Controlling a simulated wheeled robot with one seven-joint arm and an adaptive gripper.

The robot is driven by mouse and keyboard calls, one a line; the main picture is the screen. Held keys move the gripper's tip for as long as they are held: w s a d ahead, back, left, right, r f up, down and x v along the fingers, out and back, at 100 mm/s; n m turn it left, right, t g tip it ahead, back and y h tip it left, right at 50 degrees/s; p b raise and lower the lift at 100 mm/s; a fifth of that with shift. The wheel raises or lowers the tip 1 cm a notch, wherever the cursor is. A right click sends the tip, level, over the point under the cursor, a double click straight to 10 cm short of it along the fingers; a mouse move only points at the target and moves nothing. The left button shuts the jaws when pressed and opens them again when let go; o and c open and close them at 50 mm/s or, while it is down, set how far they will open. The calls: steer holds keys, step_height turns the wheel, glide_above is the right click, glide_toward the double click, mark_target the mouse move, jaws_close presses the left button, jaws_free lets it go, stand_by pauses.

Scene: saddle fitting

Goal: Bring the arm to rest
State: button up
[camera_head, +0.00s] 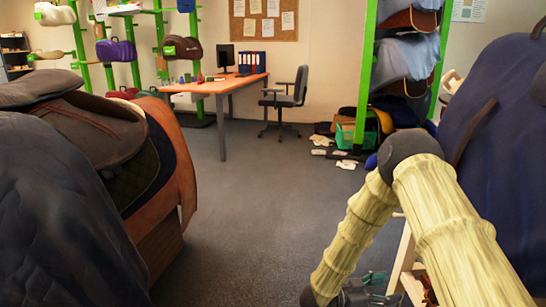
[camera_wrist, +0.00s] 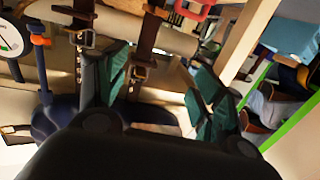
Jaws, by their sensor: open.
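My gripper shows in the wrist view (camera_wrist: 162,78), with its two green-padded fingers spread apart. No object is clearly held between them; leather straps with buckles (camera_wrist: 143,48) show beyond the fingers. In the head view my pale, ribbed arm comes in from the lower right, bends at a dark elbow and runs down to the bottom edge. Part of my gripper (camera_head: 365,285) shows there, low beside a light wooden frame (camera_head: 405,265); its fingertips are hard to make out.
A saddle (camera_head: 85,125) on a brown body stands close at left. A dark blue covered form (camera_head: 500,130) is close at right. A desk (camera_head: 215,85), an office chair (camera_head: 286,100) and a green rack (camera_head: 364,75) stand behind. The middle floor is clear.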

steer(key=s+a+f+n+t+y, duration=0.3)
steer(key=s+f+n+y, duration=0.2)
steer(key=f, duration=0.4)
steer(key=s+a+f+n+t+y, duration=0.25)
steer(key=s+f+n+y, duration=0.2)
steer(key=f, duration=0.45)
steer(key=s+a+f+n+g+y, duration=0.2)
steer(key=s+a+y, duration=0.1)
steer(key=s, duration=0.6)
steer(key=s+a+f+n+g+y, duration=0.1)
steer(key=s+a+n+g+y, duration=0.15)
steer(key=s, duration=0.65)
steer(key=s+a+f+n+g+y, duration=0.2)
steer(key=s+a+g, duration=0.1)
steer(key=s, duration=0.5)
step_height(320, 180, up, 31)
steer(key=s+p, duration=0.1)
steer(key=p, duration=2.9)
steer(key=shift+p, duration=0.3)
